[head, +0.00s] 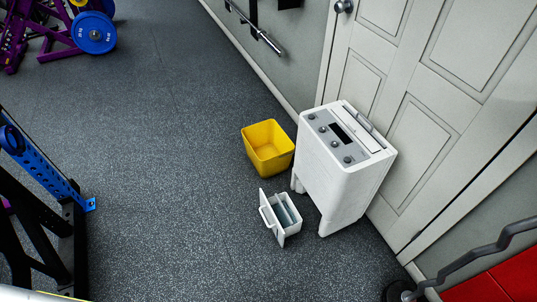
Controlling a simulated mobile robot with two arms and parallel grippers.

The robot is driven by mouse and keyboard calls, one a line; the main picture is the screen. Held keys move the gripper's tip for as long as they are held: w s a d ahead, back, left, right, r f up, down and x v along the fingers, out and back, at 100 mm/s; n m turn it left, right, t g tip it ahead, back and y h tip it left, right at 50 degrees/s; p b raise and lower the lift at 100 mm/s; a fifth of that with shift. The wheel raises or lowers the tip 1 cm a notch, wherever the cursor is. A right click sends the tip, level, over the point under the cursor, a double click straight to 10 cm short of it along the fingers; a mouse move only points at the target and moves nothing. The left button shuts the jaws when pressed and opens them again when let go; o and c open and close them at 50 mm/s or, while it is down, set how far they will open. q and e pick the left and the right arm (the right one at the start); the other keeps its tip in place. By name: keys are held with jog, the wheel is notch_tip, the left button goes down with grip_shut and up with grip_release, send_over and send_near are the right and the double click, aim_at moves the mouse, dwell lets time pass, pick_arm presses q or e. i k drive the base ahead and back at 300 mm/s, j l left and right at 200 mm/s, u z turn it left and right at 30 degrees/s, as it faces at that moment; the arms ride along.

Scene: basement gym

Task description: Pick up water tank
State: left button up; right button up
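The water tank (289,218) is a small open white container with a handle on its front. It stands on the floor in front of a white dehumidifier-like machine (345,185) with knobs and a dark display on top. The machine has an open gap low in its front side. The tank is apart from my body, and nothing holds it. Water inside the tank cannot be told clearly. Neither of my grippers shows in the head view.
A yellow bin (267,148) stands behind the tank, beside the machine. A white door (420,100) is behind the machine. A blue and black rack (50,180) is at the left, and a curved bar (480,258) at the lower right. The grey floor between is clear.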

aim_at(283, 216)
jog(key=i+j+z, duration=0.2)
jog(key=i+z, duration=0.15)
jog(key=i, duration=0.2)
jog(key=i+j+z, duration=0.4)
jog(key=i, duration=0.1)
